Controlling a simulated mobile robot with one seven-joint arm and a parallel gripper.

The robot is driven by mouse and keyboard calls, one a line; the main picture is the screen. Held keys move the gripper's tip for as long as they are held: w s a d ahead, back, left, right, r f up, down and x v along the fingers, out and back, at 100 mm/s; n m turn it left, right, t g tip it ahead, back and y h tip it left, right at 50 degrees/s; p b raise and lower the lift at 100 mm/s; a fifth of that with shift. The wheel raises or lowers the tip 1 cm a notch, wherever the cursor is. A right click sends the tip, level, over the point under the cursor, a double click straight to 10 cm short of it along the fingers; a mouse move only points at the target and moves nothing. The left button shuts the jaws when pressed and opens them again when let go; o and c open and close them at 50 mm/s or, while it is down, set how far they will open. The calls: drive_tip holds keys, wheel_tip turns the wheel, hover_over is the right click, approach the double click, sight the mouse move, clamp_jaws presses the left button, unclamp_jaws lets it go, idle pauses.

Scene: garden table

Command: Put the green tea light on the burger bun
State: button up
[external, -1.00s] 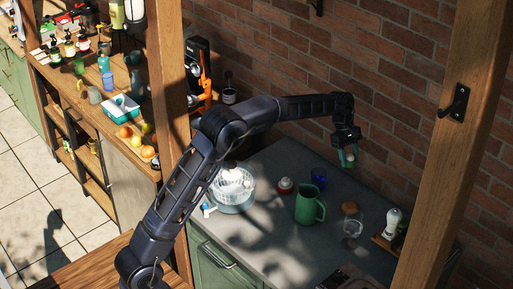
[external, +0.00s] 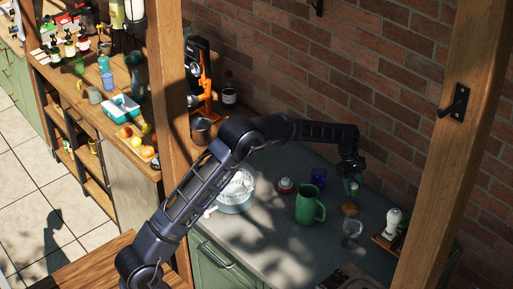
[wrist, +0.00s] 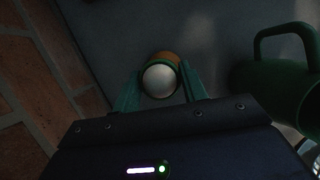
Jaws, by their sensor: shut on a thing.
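My gripper (external: 351,188) points down just above the burger bun at the right of the counter. In the wrist view my teal fingers (wrist: 159,88) are shut on the tea light (wrist: 160,79), whose round white top faces the camera. Its green side is hard to tell from the fingers. The brown burger bun (external: 350,209) sits on the counter below. It also shows in the wrist view (wrist: 164,56) as an orange-brown rim behind the tea light. I cannot tell whether the tea light touches the bun.
A green jug (external: 307,206) stands close to the left of the bun, with a blue glass (external: 318,178) behind it. A clear glass (external: 352,230) stands just in front of the bun. A brick wall (external: 400,120) is behind. The front of the counter (external: 270,250) is clear.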

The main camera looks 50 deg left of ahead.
sight(353, 206)
drive_tip(key=shift+f, duration=3.2)
drive_tip(key=shift+f, duration=0.1)
drive_tip(key=o, duration=1)
drive_tip(key=shift+c, duration=0.2)
